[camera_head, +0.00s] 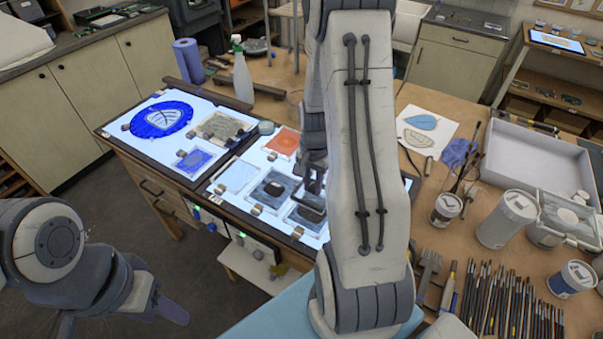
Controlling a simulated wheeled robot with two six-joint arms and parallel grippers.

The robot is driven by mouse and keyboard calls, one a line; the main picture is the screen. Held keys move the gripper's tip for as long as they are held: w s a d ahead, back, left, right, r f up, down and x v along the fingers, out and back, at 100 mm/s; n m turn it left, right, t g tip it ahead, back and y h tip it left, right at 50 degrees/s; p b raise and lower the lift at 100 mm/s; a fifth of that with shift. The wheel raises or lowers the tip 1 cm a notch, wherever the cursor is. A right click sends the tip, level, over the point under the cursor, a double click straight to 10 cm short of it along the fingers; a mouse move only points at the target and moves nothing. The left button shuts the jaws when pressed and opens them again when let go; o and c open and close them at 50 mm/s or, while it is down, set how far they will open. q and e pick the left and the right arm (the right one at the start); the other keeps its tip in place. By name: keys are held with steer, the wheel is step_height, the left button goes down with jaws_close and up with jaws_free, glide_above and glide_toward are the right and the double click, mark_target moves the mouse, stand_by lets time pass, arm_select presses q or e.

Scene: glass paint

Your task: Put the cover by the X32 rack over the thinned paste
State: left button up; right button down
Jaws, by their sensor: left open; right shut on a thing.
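My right gripper (314,186) is over the right lit panel, mostly hidden behind my own arm. It is shut on a dark-edged, flat piece (312,203), perhaps the cover; its outline is hard to tell. It is just above or on the panel's front right part; I cannot tell whether it touches. Dark grey framed panes (272,188) lie on the panel beside it. I cannot tell which thing is the thinned paste, and no X32 label is readable. My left gripper (128,317) is open and empty at the lower left, off the table over the floor.
The left lit panel (110,133) holds a blue leaf disc (162,119). A spray bottle (242,75) and blue roll (188,60) stand behind. At right are jars (507,218), a clear lidded box (568,216), a white tray (525,160) and many brushes (510,300).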

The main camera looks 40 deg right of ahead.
steer(key=shift+f+b, duration=0.85)
steer(key=shift+f, duration=0.1)
step_height(320, 180, down, 3)
steer(key=shift+r+b, duration=0.2)
steer(key=shift+b, duration=0.9)
steer(key=shift+f+b, duration=0.6)
steer(key=shift+f, duration=0.2)
steer(key=shift+f, duration=0.35)
steer(key=shift+c, duration=0.3)
jaws_free()
